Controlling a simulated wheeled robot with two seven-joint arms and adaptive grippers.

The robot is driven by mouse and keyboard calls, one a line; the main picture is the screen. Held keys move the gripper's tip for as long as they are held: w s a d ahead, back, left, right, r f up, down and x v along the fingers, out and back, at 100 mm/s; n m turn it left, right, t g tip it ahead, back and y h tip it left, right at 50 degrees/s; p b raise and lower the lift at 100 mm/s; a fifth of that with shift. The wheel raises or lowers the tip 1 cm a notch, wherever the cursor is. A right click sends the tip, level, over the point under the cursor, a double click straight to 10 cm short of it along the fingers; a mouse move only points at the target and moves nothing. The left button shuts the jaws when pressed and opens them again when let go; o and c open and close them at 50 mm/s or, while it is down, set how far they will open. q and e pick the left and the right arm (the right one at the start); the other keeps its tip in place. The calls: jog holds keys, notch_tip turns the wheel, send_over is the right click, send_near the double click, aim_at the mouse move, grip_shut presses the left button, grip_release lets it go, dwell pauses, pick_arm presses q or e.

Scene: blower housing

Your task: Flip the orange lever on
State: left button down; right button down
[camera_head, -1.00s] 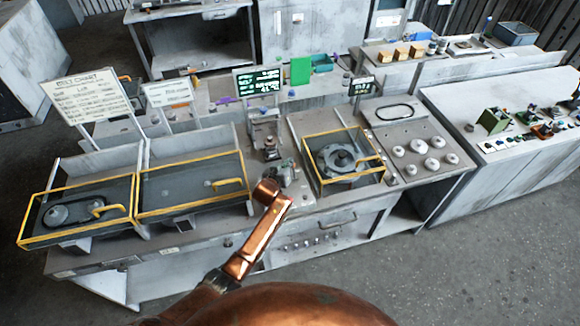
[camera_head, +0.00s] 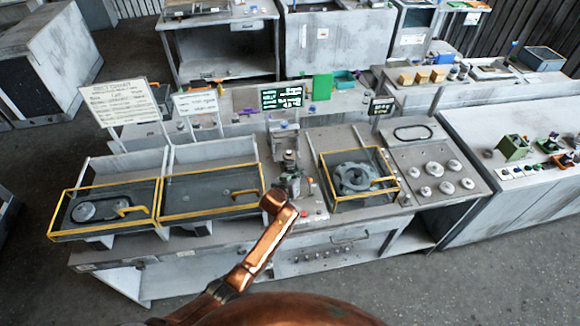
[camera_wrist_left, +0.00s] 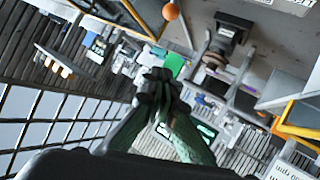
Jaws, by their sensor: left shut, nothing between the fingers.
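A round orange knob (camera_wrist_left: 170,11) shows at the top of the left wrist view. It may be the orange lever's end, but its shaft is not clear. My left gripper (camera_wrist_left: 160,80) is shut and empty, its dark fingertips together below the knob in that picture and apart from it. I cannot pick out the orange lever for certain there; my arm and gripper cover part of that area. My right gripper is out of view.
Two yellow-rimmed trays (camera_head: 205,214) stand left on the bench. A yellow-framed box with a round housing (camera_head: 352,180) and a panel of several knobs (camera_head: 432,168) are on the right. A green-lettered display (camera_head: 282,97) stands behind. Open floor (camera_head: 470,280) lies in front.

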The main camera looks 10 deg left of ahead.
pick_arm(q)
jog(key=s+a+r+b, duration=0.1)
jog(key=s+a+r, duration=0.2)
jog(key=r, duration=0.3)
jog(key=shift+s+a, duration=0.25)
jog(key=shift+a, duration=0.05)
dwell(0.3)
